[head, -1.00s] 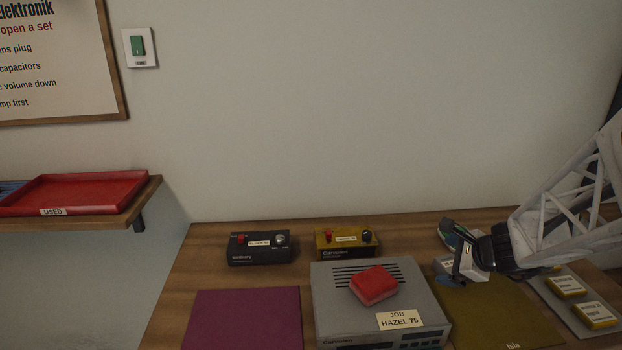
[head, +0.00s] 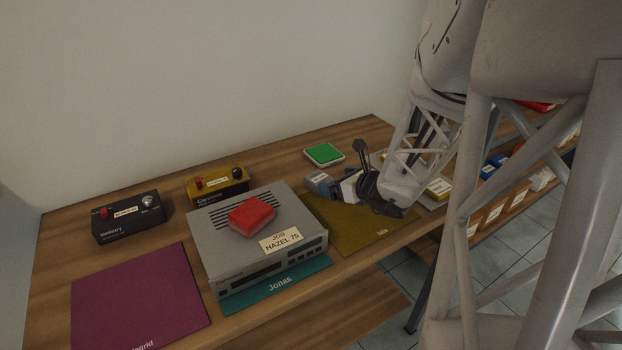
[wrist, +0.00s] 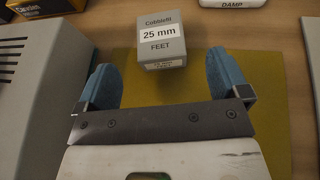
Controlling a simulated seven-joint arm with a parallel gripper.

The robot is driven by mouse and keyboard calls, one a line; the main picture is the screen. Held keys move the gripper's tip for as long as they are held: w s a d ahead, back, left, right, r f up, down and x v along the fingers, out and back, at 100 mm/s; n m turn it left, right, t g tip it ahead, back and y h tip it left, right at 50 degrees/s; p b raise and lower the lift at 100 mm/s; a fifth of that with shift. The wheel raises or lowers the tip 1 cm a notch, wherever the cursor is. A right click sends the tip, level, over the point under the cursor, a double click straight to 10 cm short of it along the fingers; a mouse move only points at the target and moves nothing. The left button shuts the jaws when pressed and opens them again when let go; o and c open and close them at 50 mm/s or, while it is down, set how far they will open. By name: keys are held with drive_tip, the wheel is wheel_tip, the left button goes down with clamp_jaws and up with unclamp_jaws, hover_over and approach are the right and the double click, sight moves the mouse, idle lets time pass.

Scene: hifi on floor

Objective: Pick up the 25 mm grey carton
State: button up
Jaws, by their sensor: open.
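The grey carton (wrist: 161,40) has a white label reading "25 mm" and the word "FEET". In the wrist view it stands at the top middle, on or at the far edge of the olive mat (wrist: 190,110). My gripper (wrist: 164,78) is open, with two blue fingers spread apart. The carton lies ahead of the gap between them, and nothing is between the fingers. In the head view the grey carton (head: 319,182) shows just left of my gripper (head: 338,190), partly hidden by it. I cannot tell the height of the fingers above the mat.
A grey hi-fi unit (head: 290,246) with a red sponge-like block (head: 252,214) on top stands left of the olive mat. A green-topped pad (head: 324,153) lies behind the carton. A yellow box (head: 220,185) and a black box (head: 128,218) stand further left.

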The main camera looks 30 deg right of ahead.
sight(320, 178)
drive_tip(key=shift+x, duration=1.3)
drive_tip(key=shift+w+f, duration=0.1)
drive_tip(key=shift+w, duration=0.05)
drive_tip(key=shift+x, duration=2.45)
drive_tip(key=c, duration=1)
drive_tip(key=shift+r, duration=4.95)
